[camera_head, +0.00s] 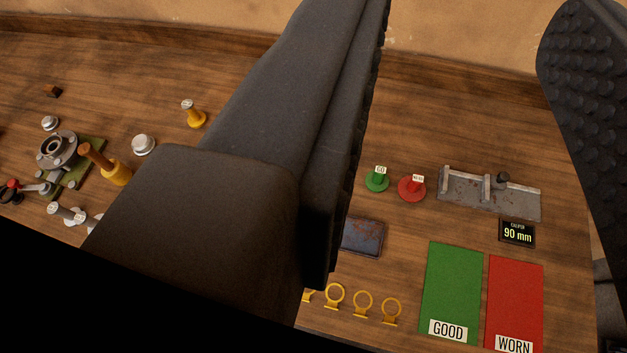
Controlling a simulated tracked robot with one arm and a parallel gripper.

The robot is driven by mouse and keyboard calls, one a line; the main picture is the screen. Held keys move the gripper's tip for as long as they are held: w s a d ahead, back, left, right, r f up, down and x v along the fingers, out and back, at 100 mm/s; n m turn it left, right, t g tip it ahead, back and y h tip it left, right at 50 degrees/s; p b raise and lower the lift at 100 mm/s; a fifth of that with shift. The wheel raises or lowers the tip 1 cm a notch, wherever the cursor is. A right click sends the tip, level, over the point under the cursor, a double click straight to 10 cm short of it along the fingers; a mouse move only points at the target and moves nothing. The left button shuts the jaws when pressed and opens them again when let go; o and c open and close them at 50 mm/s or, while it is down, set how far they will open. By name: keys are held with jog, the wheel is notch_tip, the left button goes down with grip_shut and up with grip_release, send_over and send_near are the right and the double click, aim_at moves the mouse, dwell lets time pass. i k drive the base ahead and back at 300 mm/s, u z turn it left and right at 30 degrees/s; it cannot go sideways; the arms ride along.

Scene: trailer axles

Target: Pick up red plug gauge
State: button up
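The red plug gauge (411,190) stands on the wooden bench right of the picture's middle. It has a round red base and a small white label on top, too small to read surely. The green plug gauge (376,182), labelled GO, stands just to its left, a small gap apart. My gripper (455,130) is open and empty, with one dark finger across the middle and the other at the upper right. The red gauge shows in the gap between the fingers, apart from both. I cannot tell how high the fingers are above it.
A grey metal fixture (490,203) lies right of the gauge, with a 90 mm display (517,233) below it. A green GOOD mat (452,288) and red WORN mat (515,295) lie in front. Several yellow rings (363,303) and a rusty plate (363,236) lie near the left finger.

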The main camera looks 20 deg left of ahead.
aim_at(411, 189)
jog(key=z, duration=0.75)
jog(key=k, duration=1.15)
jog(key=u, duration=0.75)
jog(key=i, duration=1)
jog(key=z, duration=0.05)
